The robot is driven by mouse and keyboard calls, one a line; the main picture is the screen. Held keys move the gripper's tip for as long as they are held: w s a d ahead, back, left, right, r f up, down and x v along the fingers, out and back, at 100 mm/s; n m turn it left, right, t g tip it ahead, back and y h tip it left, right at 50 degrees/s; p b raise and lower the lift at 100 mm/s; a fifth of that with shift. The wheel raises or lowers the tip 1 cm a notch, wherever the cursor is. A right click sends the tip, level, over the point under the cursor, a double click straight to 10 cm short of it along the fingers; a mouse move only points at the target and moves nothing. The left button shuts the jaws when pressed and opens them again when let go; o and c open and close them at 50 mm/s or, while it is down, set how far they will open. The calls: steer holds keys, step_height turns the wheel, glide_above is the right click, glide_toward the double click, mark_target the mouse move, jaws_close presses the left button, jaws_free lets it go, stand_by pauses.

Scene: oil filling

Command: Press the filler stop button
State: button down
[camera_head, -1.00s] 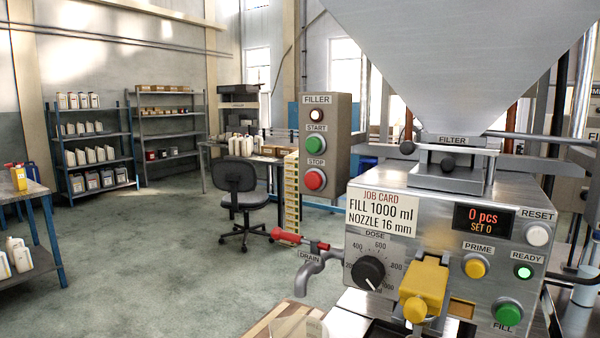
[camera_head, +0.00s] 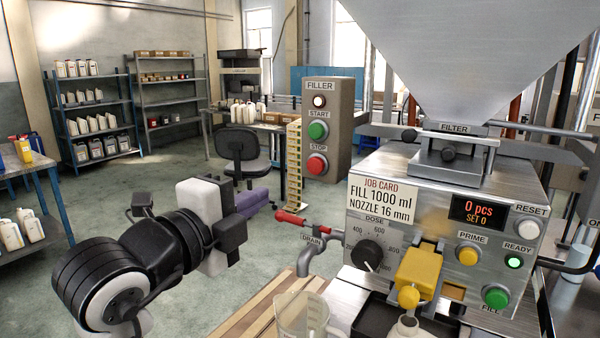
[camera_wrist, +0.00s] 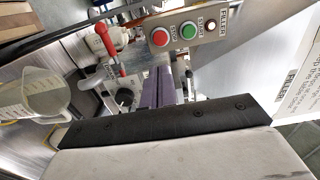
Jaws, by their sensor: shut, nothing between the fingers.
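The red stop button (camera_head: 317,164) is the lowest control on the brown filler box (camera_head: 343,125), under the green start button (camera_head: 318,130) and a pale lamp (camera_head: 319,101). In the wrist view the stop button (camera_wrist: 160,37) is the leftmost control on the box, ahead of the fingertips. My gripper (camera_head: 264,194) has purple fingers, shut and empty. In the head view it is left of and below the stop button, with a visible gap. In the wrist view the fingers (camera_wrist: 157,88) point up towards the box, apart from the button.
The filling machine (camera_head: 430,205) stands right, with its hopper above. A red-handled drain tap (camera_head: 305,262) juts left from it, below and right of my gripper. A clear measuring jug (camera_head: 302,315) stands below. A yellow ladder (camera_head: 294,165) and office chair (camera_head: 243,155) are behind.

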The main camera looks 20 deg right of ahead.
mark_target(314, 167)
steer(key=p+x, duration=0.4)
steer(key=x, duration=0.8)
steer(key=shift+w+d+r+p, duration=0.1)
steer(key=shift+w+d+p, duration=0.15)
steer(key=shift+p, duration=0.1)
steer(key=shift+w+d, duration=0.4)
steer(key=shift+d, duration=0.1)
